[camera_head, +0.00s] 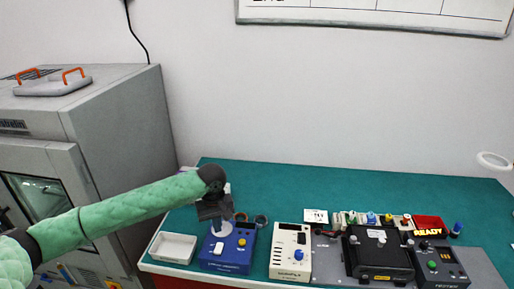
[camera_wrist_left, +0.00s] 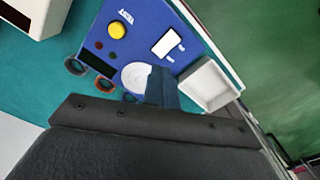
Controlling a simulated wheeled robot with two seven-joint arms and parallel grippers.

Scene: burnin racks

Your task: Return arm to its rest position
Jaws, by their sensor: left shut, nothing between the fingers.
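My left arm, in a green sleeve, reaches in from the left in the head view. Its dark left gripper (camera_head: 220,229) points down over the blue box (camera_head: 229,252) on the bench. The fingers are shut with nothing between them. In the left wrist view the gripper (camera_wrist_left: 161,88) shows against the blue box (camera_wrist_left: 140,40) and partly covers a round white part (camera_wrist_left: 136,76) on it. I cannot tell whether the fingertips touch this part. My right gripper is not in view.
A white tray (camera_head: 173,236) stands left of the blue box. A cream power supply (camera_head: 290,238), a black device (camera_head: 380,236) and a tester (camera_head: 443,285) stand to the right. A grey chamber (camera_head: 120,120) borders the bench on the left. The green bench's back (camera_head: 290,180) is clear.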

